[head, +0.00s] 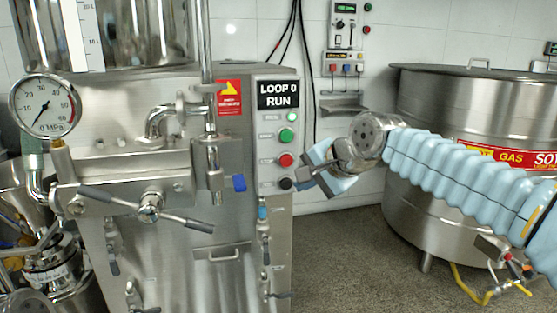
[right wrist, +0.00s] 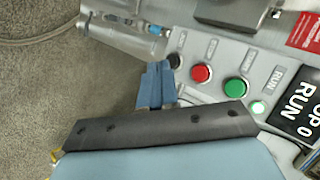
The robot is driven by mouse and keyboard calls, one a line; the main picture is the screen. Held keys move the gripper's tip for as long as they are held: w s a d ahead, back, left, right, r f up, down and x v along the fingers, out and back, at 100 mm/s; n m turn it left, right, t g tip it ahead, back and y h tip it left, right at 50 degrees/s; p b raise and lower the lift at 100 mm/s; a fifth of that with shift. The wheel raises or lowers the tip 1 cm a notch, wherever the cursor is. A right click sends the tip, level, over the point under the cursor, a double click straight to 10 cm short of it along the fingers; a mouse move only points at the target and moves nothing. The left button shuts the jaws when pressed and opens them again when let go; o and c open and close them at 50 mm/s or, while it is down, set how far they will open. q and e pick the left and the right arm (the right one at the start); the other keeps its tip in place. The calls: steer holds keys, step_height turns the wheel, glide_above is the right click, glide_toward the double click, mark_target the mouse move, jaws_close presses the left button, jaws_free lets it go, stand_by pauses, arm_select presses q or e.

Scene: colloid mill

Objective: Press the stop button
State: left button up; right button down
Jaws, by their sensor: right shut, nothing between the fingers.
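The control panel (head: 271,150) on the steel machine has a display reading "LOOP 0 RUN" (head: 279,95). Below it are a lit green lamp (head: 291,117), a green button (head: 286,135), a red button (head: 286,160) and a black knob (head: 285,184). The red button also shows in the right wrist view (right wrist: 201,74), uncovered; its label is too blurred to read. My right gripper (head: 301,180) is shut and empty, just right of the panel's lower part. In the right wrist view its blue fingertips (right wrist: 158,70) appear beside the black knob. Contact cannot be told. My left gripper is out of view.
A large steel vat (head: 430,220) stands at the right behind my right arm. A pressure gauge (head: 45,105), valve handles (head: 150,207) and pipes fill the machine's left side. A wall control box (head: 346,45) hangs behind. Open floor lies right of the machine.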

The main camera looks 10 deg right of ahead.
mark_target(286, 161)
stand_by(0.3)
steer(key=shift+w+a+p, duration=0.1)
steer(key=shift+w+p, duration=2.3)
steer(key=shift+w, duration=2)
steer(key=shift+w+p, duration=0.4)
